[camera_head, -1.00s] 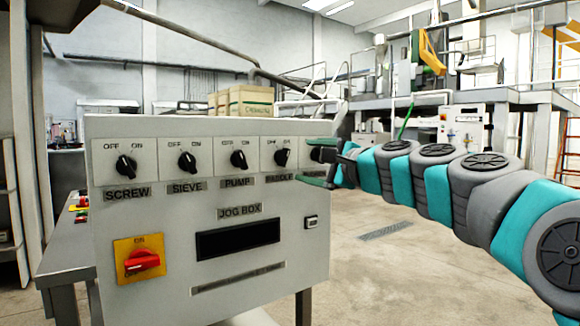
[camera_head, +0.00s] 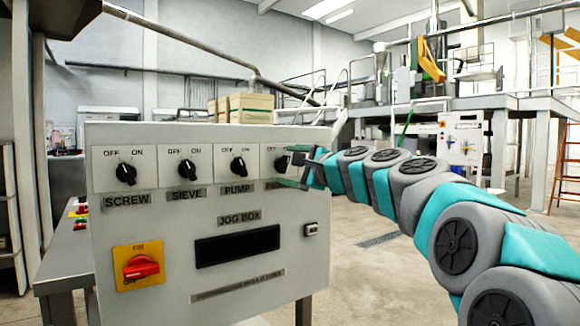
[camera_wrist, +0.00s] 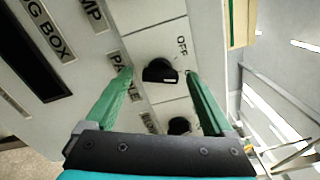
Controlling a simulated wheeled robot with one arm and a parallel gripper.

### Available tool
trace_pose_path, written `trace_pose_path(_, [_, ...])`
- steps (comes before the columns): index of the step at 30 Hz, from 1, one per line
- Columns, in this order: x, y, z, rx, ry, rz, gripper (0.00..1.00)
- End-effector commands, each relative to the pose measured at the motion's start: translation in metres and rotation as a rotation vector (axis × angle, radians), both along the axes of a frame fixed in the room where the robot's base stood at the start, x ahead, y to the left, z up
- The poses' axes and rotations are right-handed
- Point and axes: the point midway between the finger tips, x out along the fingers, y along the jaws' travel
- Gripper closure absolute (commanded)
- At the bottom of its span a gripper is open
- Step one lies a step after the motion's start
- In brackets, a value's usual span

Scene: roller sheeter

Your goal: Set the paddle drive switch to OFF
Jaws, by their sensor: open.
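The paddle drive switch is a black rotary knob (camera_wrist: 160,71) on a white plate on the grey jog box (camera_head: 150,215). In the head view the knob (camera_head: 282,163) is fourth from the left, with its PADDLE label partly covered by my gripper (camera_head: 289,166). In the wrist view its OFF mark (camera_wrist: 182,45) shows beside the knob; the ON mark is not visible. My gripper (camera_wrist: 159,74) is open, its green fingers on either side of the knob. I cannot tell whether they touch it, nor clearly which mark the knob points to.
The SCREW (camera_head: 126,173), SIEVE (camera_head: 187,170) and PUMP (camera_head: 238,167) knobs are to the left. Another knob (camera_wrist: 180,125) lies close below the paddle knob in the wrist view, near the right finger. A red switch (camera_head: 141,267) on yellow is lower left. Floor right of the box is open.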

Motion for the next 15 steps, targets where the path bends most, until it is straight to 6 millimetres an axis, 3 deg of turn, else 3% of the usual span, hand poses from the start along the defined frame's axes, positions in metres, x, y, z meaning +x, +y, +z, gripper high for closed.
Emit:
trace_pose_path(2, [-0.0002, -0.0001, 0.0001, 0.0, 0.0, 0.0, 0.12])
trace_pose_path(15, [-0.0003, -0.0002, 0.0, 0.0, 0.0, 0.0, 0.62])
